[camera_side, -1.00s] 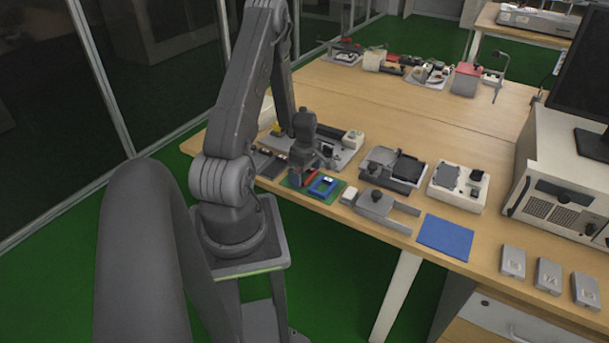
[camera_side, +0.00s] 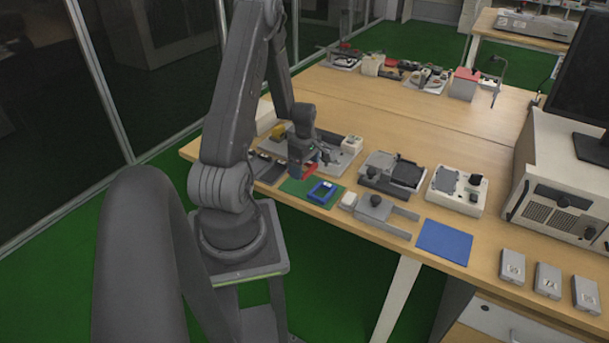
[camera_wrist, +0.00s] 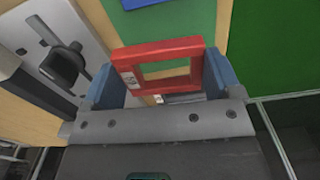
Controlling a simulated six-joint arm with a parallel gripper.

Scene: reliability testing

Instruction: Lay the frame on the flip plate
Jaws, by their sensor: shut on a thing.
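A red square frame (camera_wrist: 157,48) is held between the blue-grey fingers of my gripper (camera_wrist: 162,76) in the wrist view. A small label shows on its left side, and its opening is clear. In the side view my gripper (camera_side: 303,171) holds the red frame (camera_side: 311,168) above the green mat (camera_side: 293,188). A blue frame (camera_side: 321,192) lies on the mat's right part; only its edge (camera_wrist: 140,3) shows at the top of the wrist view. I cannot tell for sure which fixture is the flip plate; a grey plate with a black knob (camera_wrist: 65,66) is left of my gripper.
Right of the mat stand a grey clamp-like fixture (camera_side: 374,208), a fixture with a black top (camera_side: 405,172) and a white one with a grey plate (camera_side: 452,179). A blue mat (camera_side: 444,241) lies bare near the front table edge. A white instrument (camera_side: 560,175) stands at right.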

